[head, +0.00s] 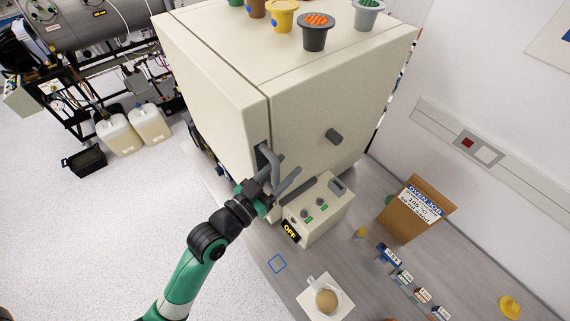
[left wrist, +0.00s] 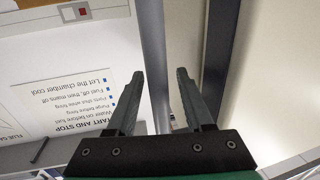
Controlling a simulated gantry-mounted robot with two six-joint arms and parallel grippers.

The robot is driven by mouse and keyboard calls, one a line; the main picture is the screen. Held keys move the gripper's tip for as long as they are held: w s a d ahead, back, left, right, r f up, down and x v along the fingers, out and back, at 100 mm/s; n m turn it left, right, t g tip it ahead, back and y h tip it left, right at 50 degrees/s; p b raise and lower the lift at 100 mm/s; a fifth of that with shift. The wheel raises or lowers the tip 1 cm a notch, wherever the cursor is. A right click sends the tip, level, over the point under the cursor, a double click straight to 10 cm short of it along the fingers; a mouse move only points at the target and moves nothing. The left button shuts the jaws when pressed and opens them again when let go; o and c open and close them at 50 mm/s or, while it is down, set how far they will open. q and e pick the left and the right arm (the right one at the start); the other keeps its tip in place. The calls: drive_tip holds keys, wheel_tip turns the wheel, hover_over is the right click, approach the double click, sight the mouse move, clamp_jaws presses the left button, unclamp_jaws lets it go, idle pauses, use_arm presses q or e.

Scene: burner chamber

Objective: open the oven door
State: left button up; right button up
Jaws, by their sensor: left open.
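The oven (head: 335,95) is a large cream box on the bench. Its door (head: 215,100) is the slab on its left side and looks shut, with a thin dark seam along the body. A grey handle (head: 268,158) sits low near the door's edge, partly hidden by my gripper. My left gripper (head: 281,170) is open at the handle. In the left wrist view, a grey bar (left wrist: 154,50), apparently the handle, runs between the spread fingers (left wrist: 160,76). I cannot tell whether they touch it. My right gripper is out of view.
A control box (head: 318,210) with an "OFF" sign stands just right of the gripper. Several pots, including a yellow one (head: 282,15), stand on the oven top. A brown job board (head: 415,210) and small labelled blocks are on the bench. Floor at left is open.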

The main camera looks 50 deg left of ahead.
use_arm(q)
drive_tip(key=shift+w, duration=0.2)
clamp_jaws()
idle(1.3)
